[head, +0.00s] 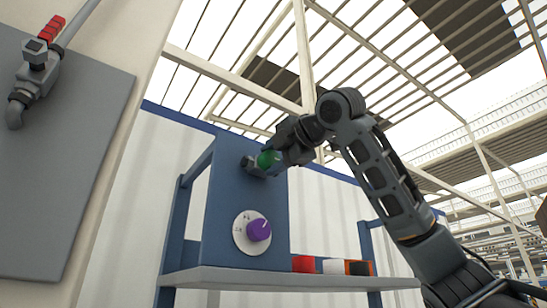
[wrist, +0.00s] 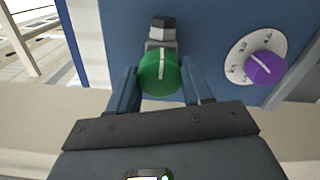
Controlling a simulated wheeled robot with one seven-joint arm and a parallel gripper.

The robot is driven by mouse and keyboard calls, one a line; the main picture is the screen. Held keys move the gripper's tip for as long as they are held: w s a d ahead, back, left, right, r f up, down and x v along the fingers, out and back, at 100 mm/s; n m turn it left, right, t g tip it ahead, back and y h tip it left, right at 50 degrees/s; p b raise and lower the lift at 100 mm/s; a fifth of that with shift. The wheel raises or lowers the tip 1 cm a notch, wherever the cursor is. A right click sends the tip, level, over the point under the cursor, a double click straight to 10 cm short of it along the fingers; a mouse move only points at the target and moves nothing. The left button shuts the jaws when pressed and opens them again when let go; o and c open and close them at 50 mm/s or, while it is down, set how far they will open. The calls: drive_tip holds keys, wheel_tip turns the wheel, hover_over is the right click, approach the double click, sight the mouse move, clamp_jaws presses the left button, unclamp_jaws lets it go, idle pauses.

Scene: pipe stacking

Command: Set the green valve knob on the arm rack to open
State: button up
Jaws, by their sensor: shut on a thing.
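The green valve knob (wrist: 160,73) is round with a pale line across its face and sits on a grey valve fitting (wrist: 161,32) on the blue panel. In the wrist view its line runs nearly straight up and down. It also shows in the head view (head: 268,159), partly covered by my gripper. My gripper (wrist: 159,84) is at the knob, one finger on each side, shut on it. The arm rack (head: 225,180) is a blue upright panel with a shelf below.
A purple dial (head: 259,230) on a white marked plate is on the same panel below the knob. Red (head: 305,264), white (head: 333,266) and black-orange (head: 359,268) blocks stand on the grey shelf (head: 290,280). A red-handled pipe valve (head: 40,55) is on the wall at left.

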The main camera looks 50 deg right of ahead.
drive_tip(key=shift+f, duration=0.1)
drive_tip(key=o, duration=1)
drive_tip(key=shift+o, duration=0.2)
drive_tip(key=b+v, duration=0.2)
drive_tip(key=v, duration=0.5)
drive_tip(key=shift+s, duration=0.4)
drive_tip(key=shift+a, duration=0.15)
